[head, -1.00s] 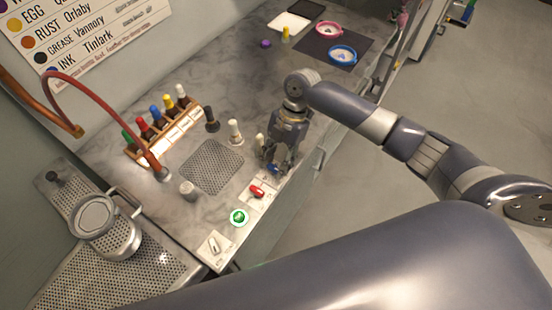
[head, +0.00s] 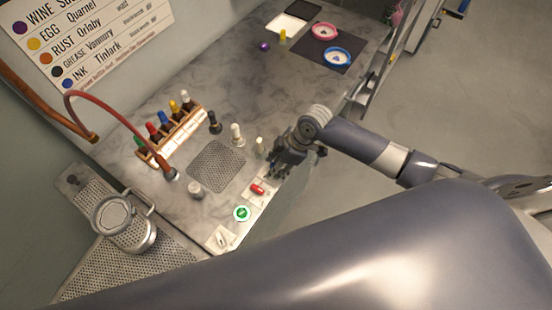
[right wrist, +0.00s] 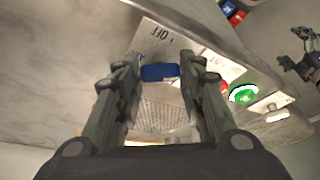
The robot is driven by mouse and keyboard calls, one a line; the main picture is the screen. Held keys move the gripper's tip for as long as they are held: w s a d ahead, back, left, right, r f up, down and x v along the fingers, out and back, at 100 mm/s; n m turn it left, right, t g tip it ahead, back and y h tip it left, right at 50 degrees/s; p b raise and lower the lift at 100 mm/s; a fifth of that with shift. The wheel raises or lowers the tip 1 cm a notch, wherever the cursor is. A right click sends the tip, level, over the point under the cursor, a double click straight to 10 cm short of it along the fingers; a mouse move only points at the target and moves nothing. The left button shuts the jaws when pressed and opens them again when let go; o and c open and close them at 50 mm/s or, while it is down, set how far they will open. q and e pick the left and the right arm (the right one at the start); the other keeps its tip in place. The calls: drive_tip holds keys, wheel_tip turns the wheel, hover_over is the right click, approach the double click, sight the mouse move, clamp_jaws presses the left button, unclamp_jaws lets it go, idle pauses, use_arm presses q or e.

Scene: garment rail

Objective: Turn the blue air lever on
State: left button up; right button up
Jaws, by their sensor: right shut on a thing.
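The blue air lever (right wrist: 160,72) shows in the right wrist view between my right fingertips, on a pale plate (right wrist: 158,38) lettered "OFF". My right gripper (right wrist: 158,80) is shut on the lever, one finger at each end. In the head view my right gripper (head: 286,162) is at the front edge of the counter, beyond the red lever, and hides the blue lever. A dark jointed part at the right edge of the right wrist view looks like my left gripper (right wrist: 305,62); its jaw state is unclear. It is not seen in the head view.
Near the gripper are a red lever (head: 257,189), a green button (head: 242,213) and a white switch (head: 221,239). Pale bottles (head: 237,134) and a bottle rack (head: 175,135) stand behind. A grey mesh (head: 215,166) lies mid-counter.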

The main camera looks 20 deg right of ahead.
drive_tip(key=m+t, duration=0.1)
drive_tip(key=m, duration=0.1)
drive_tip(key=shift+a+r+m+h, duration=0.1)
drive_tip(key=shift+r+m+h, duration=0.05)
drive_tip(key=shift+m+h, duration=0.2)
drive_tip(key=shift+s+a+m+t+h, duration=0.1)
drive_tip(key=shift+m+t+h, duration=0.45)
drive_tip(key=shift+m, duration=1.3)
drive_tip(key=o, duration=0.8)
drive_tip(key=shift+c, duration=0.2)
drive_tip(key=shift+s, duration=0.1)
drive_tip(key=v, duration=1.2)
